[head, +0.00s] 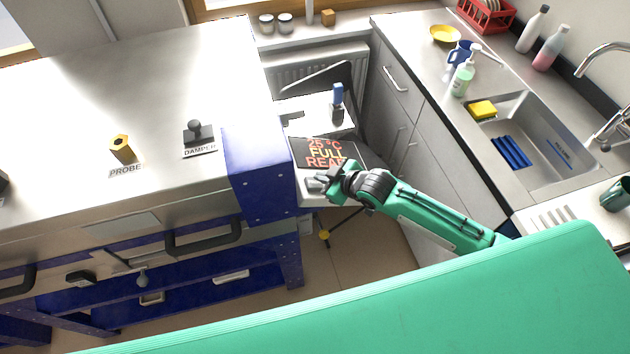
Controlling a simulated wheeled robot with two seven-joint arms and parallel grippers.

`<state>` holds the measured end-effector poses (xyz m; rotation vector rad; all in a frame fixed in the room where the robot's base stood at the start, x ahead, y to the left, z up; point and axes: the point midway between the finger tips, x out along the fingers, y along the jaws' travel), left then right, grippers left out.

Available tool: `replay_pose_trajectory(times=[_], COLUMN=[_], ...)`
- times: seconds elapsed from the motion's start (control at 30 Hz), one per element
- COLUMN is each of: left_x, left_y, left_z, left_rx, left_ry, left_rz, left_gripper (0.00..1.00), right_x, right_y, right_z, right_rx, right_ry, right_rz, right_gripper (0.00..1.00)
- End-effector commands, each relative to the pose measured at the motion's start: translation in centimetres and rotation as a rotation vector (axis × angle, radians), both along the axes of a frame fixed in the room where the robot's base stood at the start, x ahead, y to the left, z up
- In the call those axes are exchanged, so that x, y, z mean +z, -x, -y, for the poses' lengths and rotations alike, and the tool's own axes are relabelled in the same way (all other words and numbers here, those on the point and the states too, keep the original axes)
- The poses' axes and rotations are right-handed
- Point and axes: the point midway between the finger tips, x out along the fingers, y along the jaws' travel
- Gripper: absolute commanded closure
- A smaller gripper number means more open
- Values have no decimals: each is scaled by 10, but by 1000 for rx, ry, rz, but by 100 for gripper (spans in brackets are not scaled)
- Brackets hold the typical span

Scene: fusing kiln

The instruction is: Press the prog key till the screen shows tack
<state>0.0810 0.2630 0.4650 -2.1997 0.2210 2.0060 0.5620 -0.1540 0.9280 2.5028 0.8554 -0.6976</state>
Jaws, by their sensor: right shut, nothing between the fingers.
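The kiln's controller panel stands right of the blue kiln corner post. Its dark screen (322,153) shows orange text: "25 °C", "FULL" and a third line that begins "REA" and is partly hidden by my right gripper. My right gripper (316,184) is shut and empty, over the lower part of the panel just below the screen. The prog key cannot be made out; the gripper covers much of the key area. Whether the fingertips touch a key, I cannot tell. My left gripper is not in view.
The steel kiln top (120,80) at left carries a brass probe fitting (122,148) and a black damper knob (196,132). A blue-handled item (338,95) stands behind the screen. A counter with a sink (550,150) and bottles lies at right.

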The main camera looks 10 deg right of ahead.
Motion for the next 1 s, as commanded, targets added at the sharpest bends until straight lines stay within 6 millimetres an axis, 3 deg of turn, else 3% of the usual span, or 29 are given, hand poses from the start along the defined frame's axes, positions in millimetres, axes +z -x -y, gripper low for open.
replay_pose_trajectory(times=[1.0], left_x=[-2], left_y=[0], left_z=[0], left_rx=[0], left_ry=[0], left_rz=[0], left_gripper=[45], right_x=[-9], right_y=[0], right_z=[-5], right_rx=[0], right_ry=[-1], right_rz=[1], right_gripper=[100])
